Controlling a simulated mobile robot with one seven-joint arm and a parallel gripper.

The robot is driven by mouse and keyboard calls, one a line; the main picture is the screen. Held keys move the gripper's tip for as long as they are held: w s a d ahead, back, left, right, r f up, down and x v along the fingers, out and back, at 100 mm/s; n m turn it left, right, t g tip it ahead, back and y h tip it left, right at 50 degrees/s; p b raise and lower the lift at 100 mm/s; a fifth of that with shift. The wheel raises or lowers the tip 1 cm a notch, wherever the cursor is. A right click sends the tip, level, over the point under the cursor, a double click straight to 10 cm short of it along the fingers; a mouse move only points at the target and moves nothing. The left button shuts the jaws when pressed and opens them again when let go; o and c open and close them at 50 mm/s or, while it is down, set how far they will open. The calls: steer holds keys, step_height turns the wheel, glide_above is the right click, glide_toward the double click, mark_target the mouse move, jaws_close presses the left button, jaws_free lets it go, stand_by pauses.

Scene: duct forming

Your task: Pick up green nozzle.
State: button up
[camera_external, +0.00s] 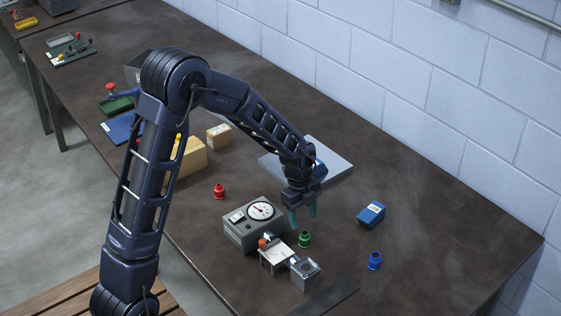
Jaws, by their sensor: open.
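The green nozzle (304,239) is small and stands on the dark table to the right of a grey gauge box. My gripper (302,219) hangs above it with its teal fingers pointing down. The fingers are apart with nothing between them. The fingertips appear a little above the nozzle in the picture; the exact gap cannot be told from this view.
A gauge box (243,231), a small metal fixture (273,258) and a clear-topped block (305,273) stand close by. A red nozzle (219,191), a blue nozzle (375,261) and a blue box (371,214) lie around. A grey panel (335,170) lies behind.

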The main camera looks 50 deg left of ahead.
mark_target(304, 232)
steer(key=shift+w+d+f, duration=0.1)
steer(key=shift+d+f, duration=0.05)
steer(key=shift+f, duration=1.7)
steer(key=shift+w+d+f, duration=0.1)
steer(key=shift+d+f, duration=0.05)
steer(key=shift+f, duration=1.7)
steer(key=c, duration=1)
